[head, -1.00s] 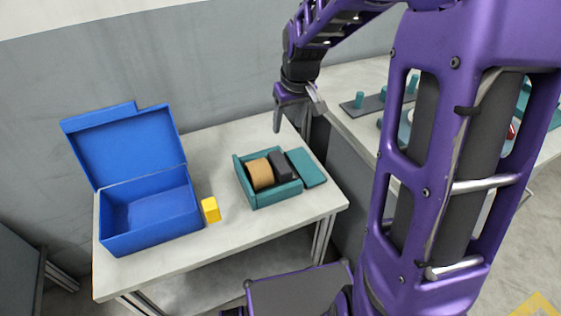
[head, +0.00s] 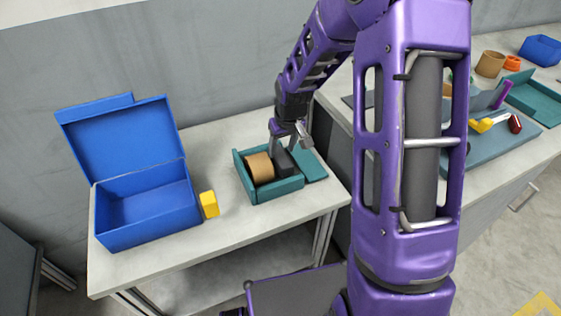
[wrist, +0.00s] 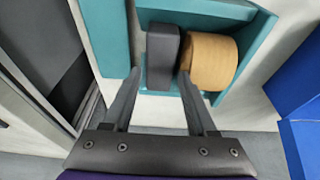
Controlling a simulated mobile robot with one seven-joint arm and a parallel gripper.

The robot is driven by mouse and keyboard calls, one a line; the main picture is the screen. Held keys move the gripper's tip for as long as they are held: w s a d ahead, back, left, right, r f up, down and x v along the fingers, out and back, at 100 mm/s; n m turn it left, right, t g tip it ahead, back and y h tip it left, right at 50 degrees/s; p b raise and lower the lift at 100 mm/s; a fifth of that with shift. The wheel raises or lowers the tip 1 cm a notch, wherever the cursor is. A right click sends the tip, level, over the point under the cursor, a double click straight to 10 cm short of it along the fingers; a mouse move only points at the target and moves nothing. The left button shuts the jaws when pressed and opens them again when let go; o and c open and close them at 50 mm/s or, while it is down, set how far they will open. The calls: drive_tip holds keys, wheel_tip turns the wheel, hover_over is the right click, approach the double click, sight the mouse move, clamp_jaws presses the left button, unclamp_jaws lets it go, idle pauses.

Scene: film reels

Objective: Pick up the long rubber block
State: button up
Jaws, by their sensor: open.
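The long rubber block appears to be the dark grey block (head: 285,163) in the teal box (head: 279,190), just right of a tan roll (head: 260,168). The block also shows in the wrist view (wrist: 162,52), upright beside the roll. My gripper (head: 289,143) is open and points down over the box. In the wrist view its fingertips (wrist: 159,75) lie either side of the block's near end, the right one between block and roll. I cannot tell whether the fingers touch the block or how deep they reach.
A teal lid or panel (head: 315,165) lies right of the box. An open blue box (head: 148,215) and a small yellow block (head: 209,204) stand to the left on the same table. Another bench with tools and trays (head: 500,140) is on the right. The front of the table is clear.

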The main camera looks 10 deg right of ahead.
sight(281, 155)
drive_tip(key=shift+x, duration=1.4)
drive_tip(key=shift+f+b, duration=0.2)
drive_tip(key=shift+b, duration=0.15)
drive_tip(key=shift+c, duration=0.3)
clamp_jaws()
